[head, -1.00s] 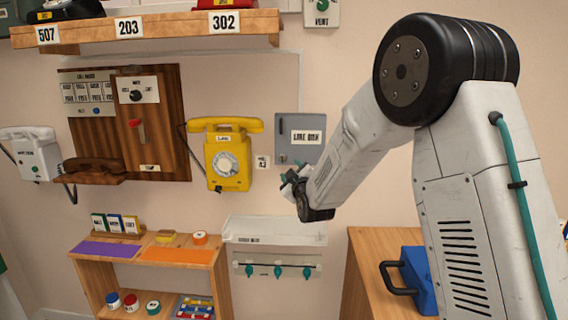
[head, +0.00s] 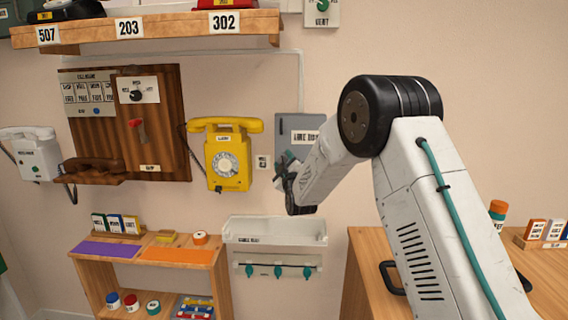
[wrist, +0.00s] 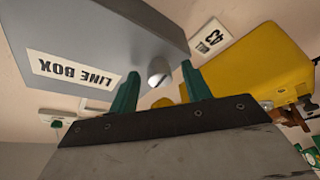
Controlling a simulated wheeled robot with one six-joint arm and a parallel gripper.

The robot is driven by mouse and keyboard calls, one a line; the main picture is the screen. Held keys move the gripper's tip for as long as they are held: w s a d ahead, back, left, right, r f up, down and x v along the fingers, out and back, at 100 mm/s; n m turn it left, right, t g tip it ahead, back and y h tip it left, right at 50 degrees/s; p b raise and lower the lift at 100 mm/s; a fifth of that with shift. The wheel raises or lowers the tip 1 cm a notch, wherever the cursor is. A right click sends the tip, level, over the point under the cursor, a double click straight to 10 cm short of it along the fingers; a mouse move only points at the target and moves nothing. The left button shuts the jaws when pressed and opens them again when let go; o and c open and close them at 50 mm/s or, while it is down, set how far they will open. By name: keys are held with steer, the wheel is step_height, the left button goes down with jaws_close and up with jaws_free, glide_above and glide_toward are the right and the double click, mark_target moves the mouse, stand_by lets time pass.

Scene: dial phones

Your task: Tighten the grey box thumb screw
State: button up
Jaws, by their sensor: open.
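The grey box (head: 290,124), labelled LINE BOX, hangs on the wall right of the yellow phone; my arm covers its lower right part. In the wrist view the grey box (wrist: 95,40) appears upside down. Its thumb screw (wrist: 158,73) is a small round silver knob on the box's edge. My gripper (wrist: 161,72) is open, with its two teal fingers on either side of the screw in the picture. Gaps show between the screw and both fingers; I cannot tell the depth. In the head view my gripper (head: 282,165) is at the box's lower left.
The yellow phone (head: 227,155) hangs close left of my gripper, with a small wall sign (head: 262,162) between it and the box. A white tray (head: 275,238) and a rail of teal knobs (head: 278,271) are below. A wooden table (head: 360,262) stands lower right.

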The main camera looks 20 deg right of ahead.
steer(key=c, duration=1)
